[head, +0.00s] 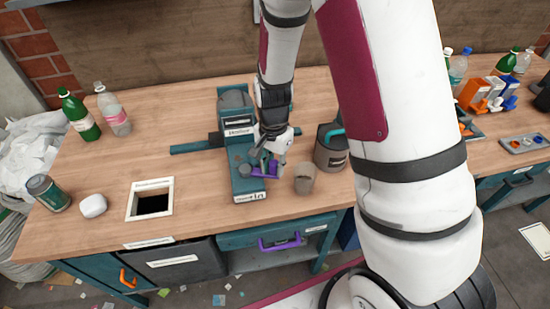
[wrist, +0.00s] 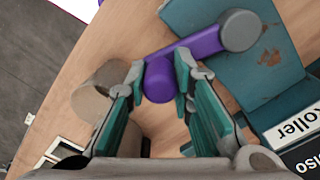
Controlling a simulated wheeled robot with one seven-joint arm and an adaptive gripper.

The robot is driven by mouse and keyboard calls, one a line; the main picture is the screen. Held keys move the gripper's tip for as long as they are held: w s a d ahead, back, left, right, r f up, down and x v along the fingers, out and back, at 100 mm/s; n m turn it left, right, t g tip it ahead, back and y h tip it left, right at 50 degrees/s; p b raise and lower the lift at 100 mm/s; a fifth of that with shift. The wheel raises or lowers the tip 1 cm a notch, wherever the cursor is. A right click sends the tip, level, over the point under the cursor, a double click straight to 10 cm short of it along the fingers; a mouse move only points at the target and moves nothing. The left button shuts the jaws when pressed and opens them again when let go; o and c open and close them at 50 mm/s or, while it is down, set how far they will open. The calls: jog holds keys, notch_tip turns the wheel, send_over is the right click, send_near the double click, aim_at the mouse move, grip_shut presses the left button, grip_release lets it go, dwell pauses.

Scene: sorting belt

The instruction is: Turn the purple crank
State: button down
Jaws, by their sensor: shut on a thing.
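The purple crank (wrist: 200,45) shows in the wrist view as a purple arm running from a grey round hub (wrist: 238,30) to a purple knob (wrist: 159,82). My gripper (wrist: 158,78) has its two fingers on either side of the knob and is shut on it. In the head view the crank (head: 271,170) sits low on the teal roller machine (head: 245,185), partly hidden by my gripper (head: 268,158). The hub is fixed to the teal machine body, and the arm points away from it toward the brown cup.
A brown cup (head: 305,180) stands close to the right of the crank. A grey-brown container with a teal handle (head: 331,150) is behind it. A framed square hole (head: 151,200) is at the left of the table. Bottles (head: 80,115) stand at the far left.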

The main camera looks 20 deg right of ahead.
jog(key=shift+s+a+m+p, duration=0.5)
jog(key=shift+s+m, duration=0.1)
jog(key=shift+m, duration=0.4)
jog(key=shift+s+a+m+p, duration=0.45)
jog(key=shift+s+m, duration=0.1)
jog(key=shift+m, duration=0.45)
jog(key=c, duration=1.4)
grip_release()
jog(key=shift+o, duration=0.2)
jog(key=shift+r, duration=0.1)
notch_tip(320, 180, up, 12)
jog(key=shift+w, duration=0.1)
